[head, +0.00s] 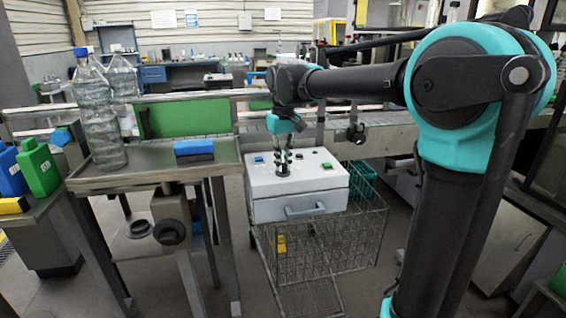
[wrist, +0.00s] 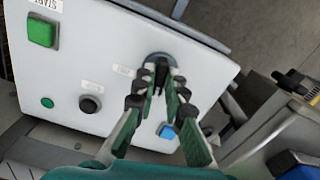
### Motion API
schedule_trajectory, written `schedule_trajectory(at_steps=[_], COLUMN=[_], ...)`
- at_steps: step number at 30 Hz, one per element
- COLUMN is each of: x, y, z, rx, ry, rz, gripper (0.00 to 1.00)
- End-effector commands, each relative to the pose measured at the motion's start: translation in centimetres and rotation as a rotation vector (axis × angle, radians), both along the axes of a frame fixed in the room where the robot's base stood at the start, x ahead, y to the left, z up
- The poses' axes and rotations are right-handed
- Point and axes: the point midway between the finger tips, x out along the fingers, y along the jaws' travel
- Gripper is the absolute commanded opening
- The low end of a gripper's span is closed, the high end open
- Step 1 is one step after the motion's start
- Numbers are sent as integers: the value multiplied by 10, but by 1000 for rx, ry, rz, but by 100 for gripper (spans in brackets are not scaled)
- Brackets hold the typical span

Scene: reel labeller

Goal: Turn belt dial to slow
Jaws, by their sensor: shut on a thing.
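The labeller's control box (head: 308,188) is white and stands in the middle of the head view. Its sloped panel also fills much of the wrist view (wrist: 75,70). A dark round dial (wrist: 157,57) sits near the panel's edge, with a small label beside it that I cannot read. My gripper (wrist: 161,78) has its fingertips closed around the dial's grip, which they partly hide. In the head view my gripper (head: 283,170) points down onto the panel's left part. The dial's pointer and setting cannot be made out.
The panel also carries a green start button (wrist: 41,31), a small green lamp (wrist: 47,103), a black knob (wrist: 90,104) and a blue button (wrist: 167,131) close to my fingers. A wire cart (head: 330,245) is below the box. A steel table (head: 150,175) with bottles stands left.

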Motion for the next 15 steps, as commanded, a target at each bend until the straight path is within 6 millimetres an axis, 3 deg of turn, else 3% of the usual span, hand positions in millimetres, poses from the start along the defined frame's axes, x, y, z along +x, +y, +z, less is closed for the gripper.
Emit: schedule_trajectory(at_steps=[15], x=[1], y=[-1], z=[0], rx=[0], ry=[0], rz=[478], gripper=[0])
